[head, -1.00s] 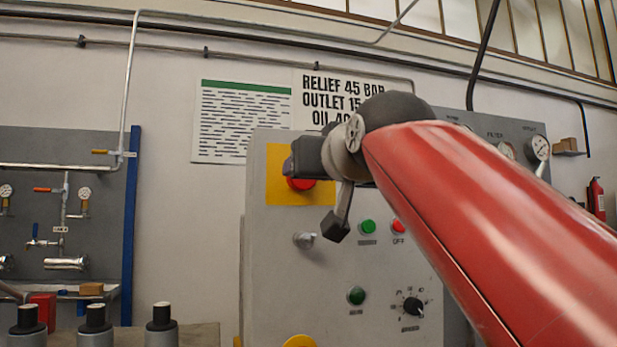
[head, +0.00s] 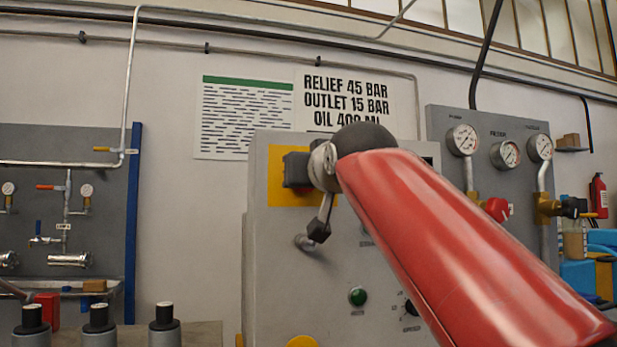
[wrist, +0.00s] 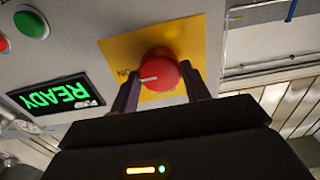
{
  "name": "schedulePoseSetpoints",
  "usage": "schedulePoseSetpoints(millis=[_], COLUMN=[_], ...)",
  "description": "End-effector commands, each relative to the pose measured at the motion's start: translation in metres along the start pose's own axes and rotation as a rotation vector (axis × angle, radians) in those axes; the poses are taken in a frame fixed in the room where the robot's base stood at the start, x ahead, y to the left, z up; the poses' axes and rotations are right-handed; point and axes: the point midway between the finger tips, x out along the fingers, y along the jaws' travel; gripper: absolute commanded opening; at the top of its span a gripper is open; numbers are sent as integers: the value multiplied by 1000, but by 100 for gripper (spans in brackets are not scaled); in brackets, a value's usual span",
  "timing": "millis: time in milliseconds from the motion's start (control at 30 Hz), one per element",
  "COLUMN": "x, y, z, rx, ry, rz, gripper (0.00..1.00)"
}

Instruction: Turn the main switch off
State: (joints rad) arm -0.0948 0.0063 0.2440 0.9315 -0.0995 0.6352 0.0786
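The main switch is a red round knob (wrist: 160,72) with a white mark, on a yellow plate (wrist: 118,48) in the wrist view. The mark points left, towards partly hidden lettering. My gripper (wrist: 161,86) has its two dark fingers apart, one on each side of the knob. Whether they touch it I cannot tell. In the head view my gripper (head: 296,170) is in front of the yellow plate (head: 275,190) and hides the knob.
The grey panel (head: 290,280) also carries a green button (head: 357,296) and a selector dial. The wrist view shows a lit READY display (wrist: 55,95). Gauges (head: 462,140) stand at right. Several dark-topped cylinders (head: 99,320) stand at lower left.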

Motion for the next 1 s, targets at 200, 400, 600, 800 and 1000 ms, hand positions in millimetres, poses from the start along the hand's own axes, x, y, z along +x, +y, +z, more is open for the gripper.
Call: schedulePoseSetpoints(millis=[200, 400, 600, 800, 1000], x=[0, 0, 0, 0, 0], y=[0, 0, 0, 0, -1], z=[0, 0, -1, -1, -1], rx=[-2, -39, -146, -317, -508], ry=[0, 0, 0, 0, 0], rz=[0, 0, 0, -1, -1], gripper=[24, 24, 24, 24, 24])
